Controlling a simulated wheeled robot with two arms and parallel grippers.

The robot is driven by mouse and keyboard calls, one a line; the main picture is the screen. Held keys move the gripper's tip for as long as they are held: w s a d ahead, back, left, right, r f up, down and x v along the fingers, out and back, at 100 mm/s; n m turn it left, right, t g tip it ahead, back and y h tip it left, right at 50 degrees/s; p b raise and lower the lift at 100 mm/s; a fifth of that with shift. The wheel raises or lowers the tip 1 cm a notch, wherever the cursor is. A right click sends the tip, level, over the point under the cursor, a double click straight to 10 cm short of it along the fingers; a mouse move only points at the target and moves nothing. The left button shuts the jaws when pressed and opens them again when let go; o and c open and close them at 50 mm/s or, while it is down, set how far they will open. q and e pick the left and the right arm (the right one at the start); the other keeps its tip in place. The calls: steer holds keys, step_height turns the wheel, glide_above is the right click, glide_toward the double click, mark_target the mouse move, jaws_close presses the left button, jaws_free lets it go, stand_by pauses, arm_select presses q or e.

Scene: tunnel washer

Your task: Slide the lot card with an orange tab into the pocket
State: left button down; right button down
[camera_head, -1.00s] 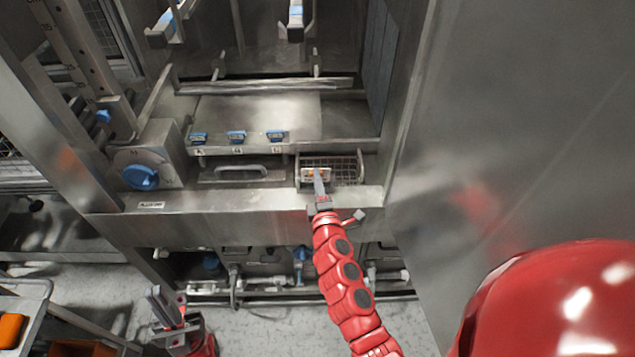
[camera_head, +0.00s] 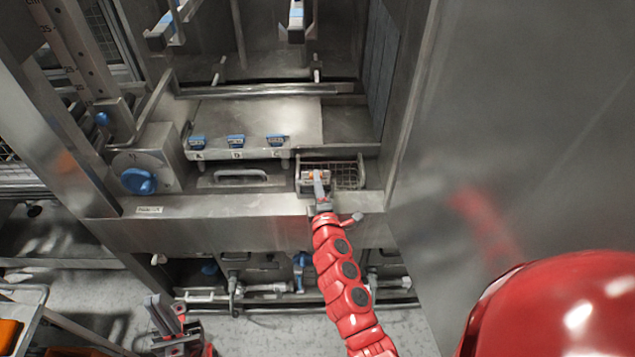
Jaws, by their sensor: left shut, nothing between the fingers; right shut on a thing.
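The lot card (camera_head: 309,174) is a small pale card with an orange spot. It shows at the front left of the wire basket on the washer's ledge. My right gripper (camera_head: 319,184) reaches up to it from below and is shut on the card; its fingers cover part of it. Whether the card sits inside a pocket or in front of one cannot be told at this size. My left gripper (camera_head: 161,312) is low at the left above the floor, shut and empty, far from the card.
The wire basket (camera_head: 348,174) is on the ledge (camera_head: 230,206). Left of it are a bar handle (camera_head: 241,174) and a blue knob (camera_head: 138,181). Blue clips (camera_head: 236,141) line the plate above. A steel wall (camera_head: 520,120) closes the right side. A cart (camera_head: 22,312) stands lower left.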

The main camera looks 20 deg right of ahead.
steer(key=shift+f+b, duration=0.85)
steer(key=shift+b, duration=0.35)
steer(key=shift+f+b, duration=0.45)
steer(key=shift+b, duration=0.3)
steer(key=shift+f+b, duration=0.4)
steer(key=shift+b, duration=0.15)
stand_by(0.5)
